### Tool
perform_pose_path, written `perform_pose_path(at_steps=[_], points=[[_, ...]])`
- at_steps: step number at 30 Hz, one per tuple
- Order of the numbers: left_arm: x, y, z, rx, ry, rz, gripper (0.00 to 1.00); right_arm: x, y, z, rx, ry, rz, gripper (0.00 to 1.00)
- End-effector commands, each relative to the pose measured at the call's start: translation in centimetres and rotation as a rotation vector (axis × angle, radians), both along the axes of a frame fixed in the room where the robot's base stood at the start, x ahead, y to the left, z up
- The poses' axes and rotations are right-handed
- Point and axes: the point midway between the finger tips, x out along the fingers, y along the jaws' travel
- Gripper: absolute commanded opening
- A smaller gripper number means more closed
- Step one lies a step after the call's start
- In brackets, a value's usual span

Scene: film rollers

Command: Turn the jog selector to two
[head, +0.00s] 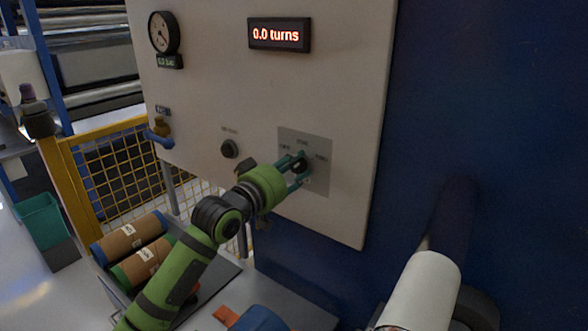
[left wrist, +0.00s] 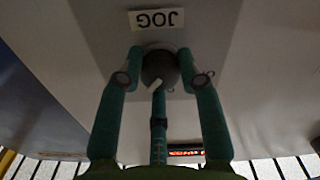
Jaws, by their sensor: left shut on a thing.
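The jog selector is a dark round knob with a pale pointer mark, seen in the left wrist view (left wrist: 160,70). It sits on a light grey plate (head: 318,182) on the white panel, with a JOG label (left wrist: 156,19) beside it. My left gripper (head: 298,168) is at the knob, its green fingers shut around it; they also show in the left wrist view (left wrist: 160,85). In the head view the fingers partly hide the knob. The small position labels are too blurred to read surely. My right gripper is not in view.
A display (head: 279,35) reads 0.0 turns. A gauge (head: 163,33), a blue-handled valve (head: 159,135) and a dark button (head: 229,149) are on the panel. Brown rolls (head: 130,237) lie lower left beside a green bin (head: 41,220).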

Motion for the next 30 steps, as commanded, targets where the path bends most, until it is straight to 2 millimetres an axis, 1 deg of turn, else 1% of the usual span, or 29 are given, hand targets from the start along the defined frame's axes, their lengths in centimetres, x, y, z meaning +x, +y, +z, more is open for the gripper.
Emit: perform_pose_path(at_steps=[6, 13, 19, 30], points=[[0.02, 0.04, -0.06, 0.137, -0.098, 0.001, 0.04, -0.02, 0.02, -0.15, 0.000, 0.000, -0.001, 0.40], [0.02, 0.05, -0.03, 0.233, -0.168, 0.001, 0.04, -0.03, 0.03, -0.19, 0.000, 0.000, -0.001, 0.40], [0.01, 0.01, -0.06, 0.275, -0.197, 0.000, 0.04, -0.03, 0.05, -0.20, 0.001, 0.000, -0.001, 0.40], [0.01, 0.02, -0.05, 0.288, -0.208, 0.001, 0.04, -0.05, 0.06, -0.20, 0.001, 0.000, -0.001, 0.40]])
